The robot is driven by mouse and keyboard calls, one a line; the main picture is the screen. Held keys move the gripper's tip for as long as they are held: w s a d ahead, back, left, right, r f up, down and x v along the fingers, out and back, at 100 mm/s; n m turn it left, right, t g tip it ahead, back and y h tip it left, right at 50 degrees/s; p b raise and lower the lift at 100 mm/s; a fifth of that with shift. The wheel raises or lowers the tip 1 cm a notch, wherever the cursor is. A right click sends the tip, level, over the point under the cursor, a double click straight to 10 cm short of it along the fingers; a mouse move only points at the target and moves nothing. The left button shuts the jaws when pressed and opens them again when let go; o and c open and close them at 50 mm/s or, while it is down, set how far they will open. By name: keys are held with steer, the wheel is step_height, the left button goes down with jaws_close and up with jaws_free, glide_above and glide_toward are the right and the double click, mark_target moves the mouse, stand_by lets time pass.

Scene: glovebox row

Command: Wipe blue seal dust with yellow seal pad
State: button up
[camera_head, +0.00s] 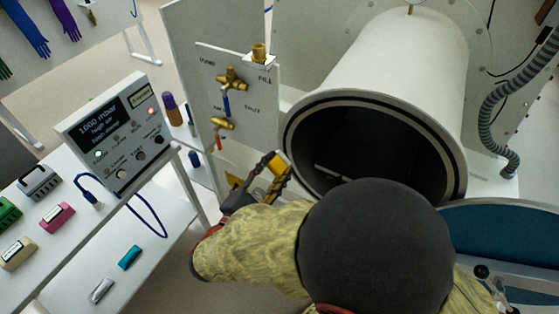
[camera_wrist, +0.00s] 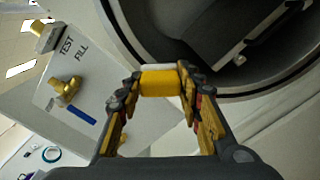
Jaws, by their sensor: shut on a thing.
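My gripper (camera_wrist: 160,88) is shut on the yellow seal pad (camera_wrist: 160,82), a small yellow block with a whitish upper edge. In the head view my gripper (camera_head: 268,177) and the yellow pad (camera_head: 279,164) are just left of the open mouth of a white cylindrical chamber (camera_head: 405,60). A dark seal ring (camera_head: 375,94) runs around that mouth. The ring also shows in the wrist view beyond the pad; I cannot tell whether they touch. I cannot make out any blue dust on the ring. My arm hides the mouth's lower edge.
A white panel with brass valves (camera_head: 232,80) stands close left of my gripper. A control box (camera_head: 117,130) and several small blocks sit on the white bench (camera_head: 75,255) at left. A round blue door (camera_head: 510,235) is at right. A ribbed hose (camera_head: 490,115) hangs behind.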

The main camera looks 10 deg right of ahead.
steer(key=shift+v, duration=0.8)
steer(key=shift+v, duration=1.5)
